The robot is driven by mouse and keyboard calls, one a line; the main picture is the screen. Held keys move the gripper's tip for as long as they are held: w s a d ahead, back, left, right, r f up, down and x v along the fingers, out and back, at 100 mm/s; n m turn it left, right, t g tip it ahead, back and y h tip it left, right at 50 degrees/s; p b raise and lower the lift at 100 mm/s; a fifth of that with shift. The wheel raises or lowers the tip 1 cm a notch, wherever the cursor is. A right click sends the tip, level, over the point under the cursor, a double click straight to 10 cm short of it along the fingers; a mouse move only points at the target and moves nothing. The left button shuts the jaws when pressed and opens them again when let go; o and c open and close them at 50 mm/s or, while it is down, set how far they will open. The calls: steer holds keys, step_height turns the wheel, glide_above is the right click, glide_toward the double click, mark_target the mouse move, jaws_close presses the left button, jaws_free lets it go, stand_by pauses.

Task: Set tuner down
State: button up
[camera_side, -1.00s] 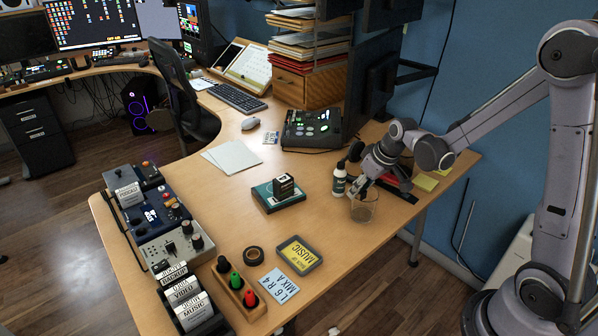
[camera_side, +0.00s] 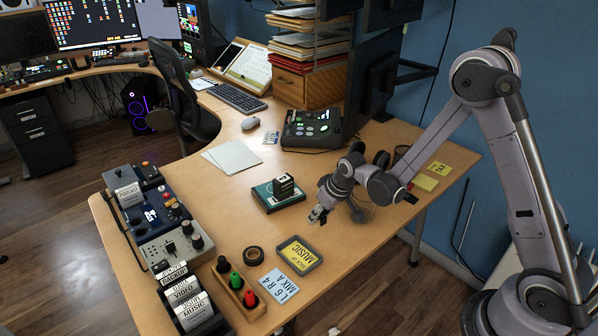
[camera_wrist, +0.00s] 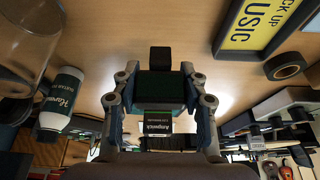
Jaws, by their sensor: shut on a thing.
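My gripper (camera_side: 317,216) is above the table in the side view, left of the clear glass (camera_side: 363,214). In the wrist view its two fingers (camera_wrist: 160,92) are shut on the tuner (camera_wrist: 160,86), a small dark block with a dark green face and a black part sticking up in the picture. In the side view the tuner is too small to make out at the fingertips. The tuner appears held clear of the table.
A teal box (camera_side: 268,203) with a black box (camera_side: 284,185) on it stands left of my gripper. The yellow-labelled MUSIC tray (camera_side: 300,254), tape roll (camera_side: 253,256) and blue MIX card (camera_side: 279,286) lie nearer. A white bottle (camera_wrist: 62,100) shows in the wrist view. Bare table lies between.

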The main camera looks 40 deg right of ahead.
mark_target(323, 217)
steer(key=shift+f, duration=1.6)
steer(key=o, duration=1)
steer(key=shift+f, duration=0.15)
steer(key=shift+c, duration=0.2)
steer(key=s+a+r+t, duration=0.1)
steer(key=s+r, duration=0.4)
steer(key=r, duration=0.5)
steer(key=s+r, duration=0.5)
steer(key=r, duration=0.5)
steer(key=s+a+r+t, duration=0.1)
steer(key=s+r, duration=0.3)
steer(key=s, duration=0.5)
steer(key=shift+s+a+t, duration=0.25)
steer(key=shift+s+t, duration=0.05)
steer(key=shift+s, duration=0.05)
